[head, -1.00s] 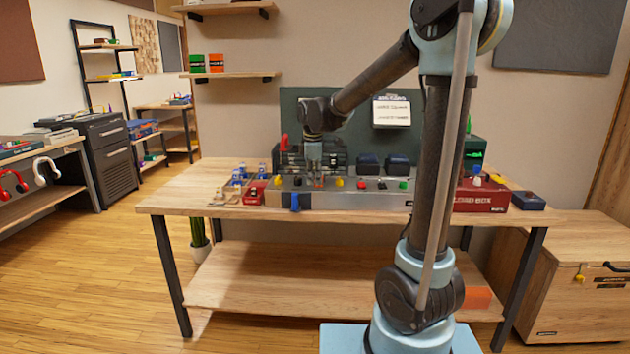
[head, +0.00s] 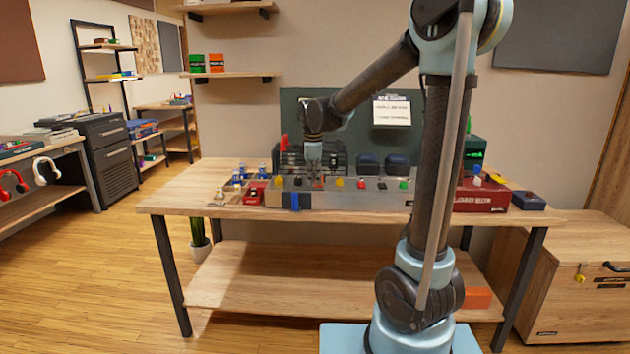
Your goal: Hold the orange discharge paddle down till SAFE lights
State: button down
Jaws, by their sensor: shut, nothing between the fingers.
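A long silver control panel (head: 350,201) lies along the front of the wooden workbench. My gripper (head: 315,186) points straight down at the left half of the panel, with its fingers shut and nothing visible between them. A small orange-red patch shows right at the fingertips; it may be the discharge paddle, but the fingers cover most of it. I cannot tell whether they touch it or how far it is pressed. I cannot make out a lit SAFE lamp at this size.
On the panel, right of my gripper, are a yellow knob (head: 339,183), a red one (head: 361,184) and a green one (head: 404,185). A blue lever (head: 295,201) hangs at the panel's front left. A dark red box (head: 482,199) stands at the right.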

jog(key=shift+r, duration=0.15)
dwell(0.5)
jog(key=shift+r, duration=0.65)
jog(key=w+v, duration=0.2)
jog(key=v, duration=1.1)
jog(key=shift+w+r, duration=0.45)
jog(key=shift+r, duration=0.15)
jog(key=s+d+f+m, duration=0.4)
jog(key=s+d+f, duration=0.1)
jog(key=s+d, duration=0.3)
jog(key=s+d+f+m, duration=0.5)
jog(key=s+d, duration=0.3)
jog(key=s+d+f+m, duration=0.3)
jog(key=s+f+m, duration=0.1)
jog(key=s+f, duration=0.3)
jog(key=s+d+f+m, duration=0.4)
jog(key=s+f, duration=0.4)
jog(key=f, duration=0.1)
jog(key=shift+s+f, duration=0.2)
jog(key=shift+s, duration=0.1)
